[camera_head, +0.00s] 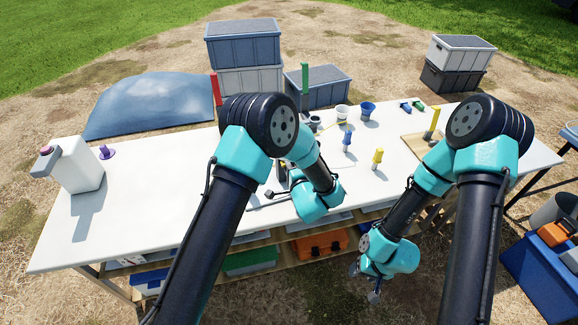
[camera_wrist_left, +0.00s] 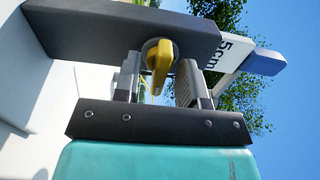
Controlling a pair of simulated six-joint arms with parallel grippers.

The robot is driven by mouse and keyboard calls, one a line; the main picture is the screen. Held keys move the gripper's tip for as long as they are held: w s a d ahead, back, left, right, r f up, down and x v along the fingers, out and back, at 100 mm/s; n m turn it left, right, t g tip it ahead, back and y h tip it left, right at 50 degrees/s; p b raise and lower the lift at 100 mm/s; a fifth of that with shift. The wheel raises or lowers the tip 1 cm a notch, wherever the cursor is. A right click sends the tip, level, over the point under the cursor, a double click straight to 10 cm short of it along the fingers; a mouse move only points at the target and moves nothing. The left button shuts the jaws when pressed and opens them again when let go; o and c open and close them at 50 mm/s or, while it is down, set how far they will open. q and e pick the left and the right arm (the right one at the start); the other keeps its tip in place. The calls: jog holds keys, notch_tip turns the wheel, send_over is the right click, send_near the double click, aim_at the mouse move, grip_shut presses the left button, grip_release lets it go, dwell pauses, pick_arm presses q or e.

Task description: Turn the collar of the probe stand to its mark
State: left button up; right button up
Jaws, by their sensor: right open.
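In the left wrist view, a dark bar carries a round grey fitting with a yellow lever (camera_wrist_left: 159,62); this looks like the collar of the probe stand (camera_wrist_left: 95,30). The fingers of my left gripper (camera_wrist_left: 158,82) stand on either side of the yellow lever; whether they touch it is unclear. A white plate marked "5cm" (camera_wrist_left: 235,50) is at the right. In the head view, my left forearm hides most of the stand; a dark part with yellow (camera_head: 283,168) shows beside it. My right gripper (camera_head: 364,283) is open and empty, low in front of the table.
The left tabletop is mostly clear. Bins (camera_head: 250,255) sit on the shelf below.

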pick_arm(q)
grip_shut()
jog(key=n, duration=1.8)
jog(key=shift+o, duration=0.6)
grip_release()
